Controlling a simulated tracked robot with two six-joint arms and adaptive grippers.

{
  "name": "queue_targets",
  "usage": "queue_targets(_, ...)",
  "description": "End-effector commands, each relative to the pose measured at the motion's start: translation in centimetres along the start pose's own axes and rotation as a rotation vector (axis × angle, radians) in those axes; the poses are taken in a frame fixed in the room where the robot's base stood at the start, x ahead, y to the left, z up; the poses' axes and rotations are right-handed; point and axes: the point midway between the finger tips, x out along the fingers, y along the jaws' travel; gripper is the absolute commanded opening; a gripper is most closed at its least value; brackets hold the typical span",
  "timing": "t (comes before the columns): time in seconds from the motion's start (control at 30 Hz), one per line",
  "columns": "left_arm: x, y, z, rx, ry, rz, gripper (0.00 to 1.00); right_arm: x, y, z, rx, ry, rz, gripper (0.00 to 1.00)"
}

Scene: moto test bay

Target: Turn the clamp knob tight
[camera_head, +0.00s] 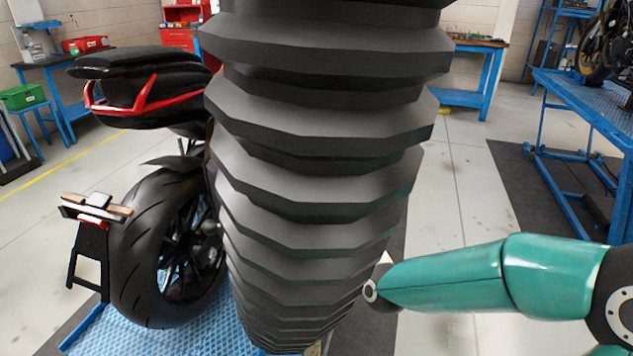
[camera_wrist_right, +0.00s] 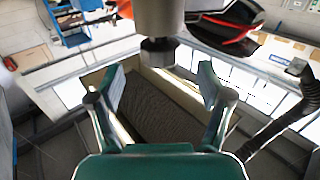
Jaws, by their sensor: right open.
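In the right wrist view, a dark, faceted knob-like piece (camera_wrist_right: 158,52) sits at the end of a pale grey cylinder (camera_wrist_right: 160,14); it looks like the clamp knob. My right gripper (camera_wrist_right: 160,80) is open, with its two teal-padded fingers spread to either side, below the knob in the picture. No contact between fingers and knob shows, and the space between the fingers looks empty. The knob cannot be made out there. My left gripper is not in view.
A black and red motorcycle (camera_head: 150,245) stands on a blue lift platform (camera_head: 222,325) at left. Another blue lift table (camera_head: 560,95) stands at right, with clear floor (camera_head: 465,185) beside it. Workbenches line the back. My ribbed column blocks the middle of the head view.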

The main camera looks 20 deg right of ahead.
Motion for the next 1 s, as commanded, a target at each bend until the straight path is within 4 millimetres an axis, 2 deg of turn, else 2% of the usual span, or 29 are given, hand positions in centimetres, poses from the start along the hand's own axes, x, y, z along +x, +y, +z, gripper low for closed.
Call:
queue_targets(0.1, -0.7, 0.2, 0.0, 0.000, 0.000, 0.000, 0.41, 2.5, 0.0, -0.1, 0.000, -0.002, 0.000, 0.78)
queue_targets(0.3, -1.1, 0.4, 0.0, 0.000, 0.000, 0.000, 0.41, 5.2, 0.0, 0.0, 0.000, -0.001, 0.000, 0.78)
queue_targets(0.5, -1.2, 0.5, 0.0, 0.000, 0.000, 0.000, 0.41, 6.2, 0.0, 0.0, -0.001, -0.001, 0.000, 0.78)
queue_targets(0.73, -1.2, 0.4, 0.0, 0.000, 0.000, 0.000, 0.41, 6.2, 0.0, 0.1, 0.000, -0.001, 0.000, 0.78)
queue_targets(0.77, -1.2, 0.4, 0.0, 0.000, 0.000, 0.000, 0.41, 6.2, 0.0, 0.1, 0.000, -0.001, 0.000, 0.77)
queue_targets(1.0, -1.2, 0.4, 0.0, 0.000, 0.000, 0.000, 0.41, 6.2, 0.1, 0.1, 0.000, -0.001, 0.000, 0.37)
